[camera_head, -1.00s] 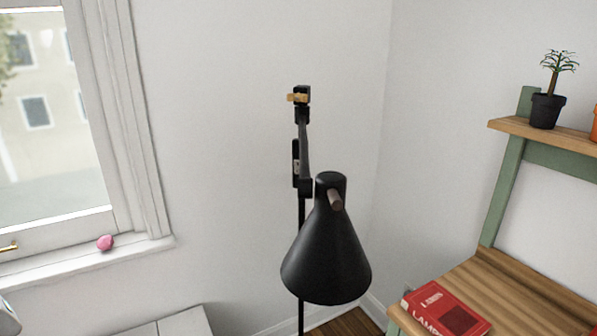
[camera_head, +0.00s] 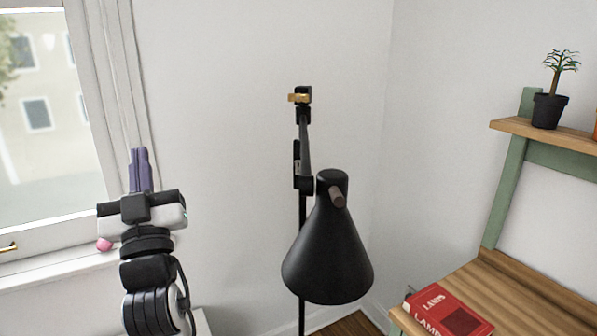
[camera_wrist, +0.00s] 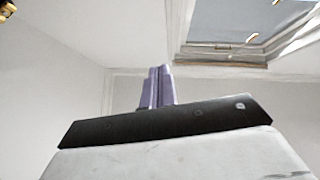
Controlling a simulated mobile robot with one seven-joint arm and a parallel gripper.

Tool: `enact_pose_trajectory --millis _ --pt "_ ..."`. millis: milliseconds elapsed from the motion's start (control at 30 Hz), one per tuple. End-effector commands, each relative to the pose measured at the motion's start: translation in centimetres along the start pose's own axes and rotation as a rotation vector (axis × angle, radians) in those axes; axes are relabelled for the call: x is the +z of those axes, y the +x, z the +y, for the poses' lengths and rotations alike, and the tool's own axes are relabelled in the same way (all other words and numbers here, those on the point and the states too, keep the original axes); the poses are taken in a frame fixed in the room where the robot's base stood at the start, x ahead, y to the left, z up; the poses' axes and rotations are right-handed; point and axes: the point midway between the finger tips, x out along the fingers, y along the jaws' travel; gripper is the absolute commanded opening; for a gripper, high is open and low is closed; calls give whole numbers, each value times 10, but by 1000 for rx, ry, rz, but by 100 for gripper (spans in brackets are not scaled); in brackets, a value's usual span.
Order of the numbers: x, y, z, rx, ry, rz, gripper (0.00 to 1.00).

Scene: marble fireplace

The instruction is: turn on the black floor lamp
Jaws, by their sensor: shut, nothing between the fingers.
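The black floor lamp (camera_head: 327,262) stands in the middle of the head view, near the room corner. Its cone shade hangs down from a jointed arm, and a short brown knob (camera_head: 337,195) sticks out near the top of the shade. A brass fitting (camera_head: 299,98) is at the top of the lamp's arm. The shut fingers (camera_wrist: 160,72) also show in the wrist view.
A green and wooden shelf (camera_head: 507,185) stands at the right, with a red book (camera_head: 447,310) and a potted plant (camera_head: 549,108) on it. A pink object (camera_head: 104,245) is on the window sill at the left. Open space lies between my gripper and the lamp.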

Motion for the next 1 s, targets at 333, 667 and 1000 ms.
enact_pose_trajectory --millis 333,667,1000 --pt "152 -30 187 460 -175 -534 0" --pt "174 -51 224 562 -190 -638 0" --pt "177 -45 227 560 -191 -637 0"
